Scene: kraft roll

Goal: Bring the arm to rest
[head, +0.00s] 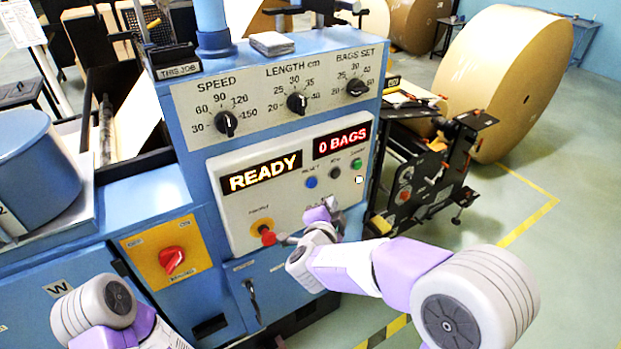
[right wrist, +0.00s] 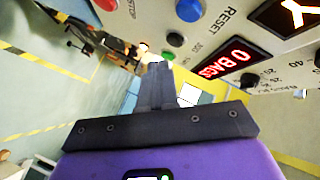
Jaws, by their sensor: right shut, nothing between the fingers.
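My right gripper (head: 333,207) is in front of the lower right part of the control panel (head: 230,225), below the row of small buttons. In the right wrist view its fingers (right wrist: 156,85) are together with nothing between them. I cannot tell whether they touch the panel. My left arm (head: 95,310) shows at the lower left, but its gripper is out of view. The panel's displays read READY (head: 261,173) and 0 BAGS (head: 341,140).
A blue button (head: 311,182), a green button (head: 357,162) and a red mushroom button (head: 267,236) are near the right arm. A large kraft roll (head: 505,80) stands behind at right. Floor at right is clear.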

